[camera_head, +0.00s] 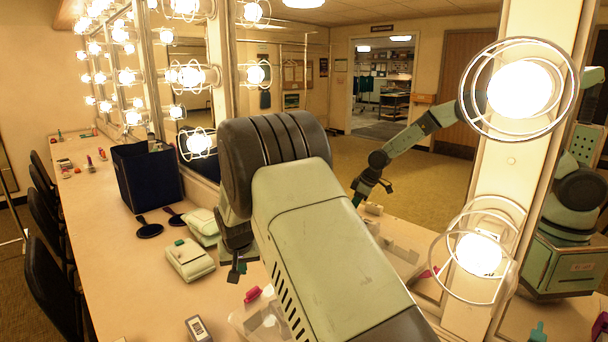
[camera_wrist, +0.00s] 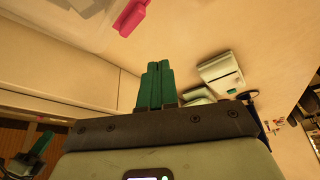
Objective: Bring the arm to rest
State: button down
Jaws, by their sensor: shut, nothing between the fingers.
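My gripper (camera_head: 236,271) is above the counter (camera_head: 120,245), beyond my large bent arm link, which hides part of it in the head view. In the wrist view its green fingers (camera_wrist: 158,68) are together with nothing between them. A pink item (camera_head: 252,294) lies near a clear tray (camera_head: 243,321), nearer the camera than the gripper.
A dark blue bin (camera_head: 146,182) stands farther back on the counter, with a black hand mirror (camera_head: 149,230) before it. Lit mirrors with caged bulbs (camera_head: 519,89) stand along the right and reflect my arm. Dark chairs (camera_head: 52,280) line the left edge.

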jog(key=s+d+r, duration=0.4)
jog(key=d+r, duration=0.1)
jog(key=r, duration=0.3)
jog(key=s+d+r+m, duration=0.1)
jog(key=s+d+r, duration=0.3)
jog(key=d+r, duration=0.3)
jog(key=s+d+r, duration=0.4)
jog(key=r, duration=0.6)
jog(key=s+d+r, duration=0.1)
jog(key=s+d, duration=0.2)
jog(key=s, duration=0.6)
jog(key=s+d+r+m, duration=0.1)
jog(key=s+d, duration=0.3)
jog(key=s, duration=0.4)
jog(key=s+d+r+t+h, duration=0.1)
jog(key=s+d, duration=0.3)
jog(key=s, duration=0.5)
jog(key=shift+s+d+r+m, duration=0.25)
jog(key=shift+s+r+m, duration=0.05)
jog(key=shift+s+r, duration=0.05)
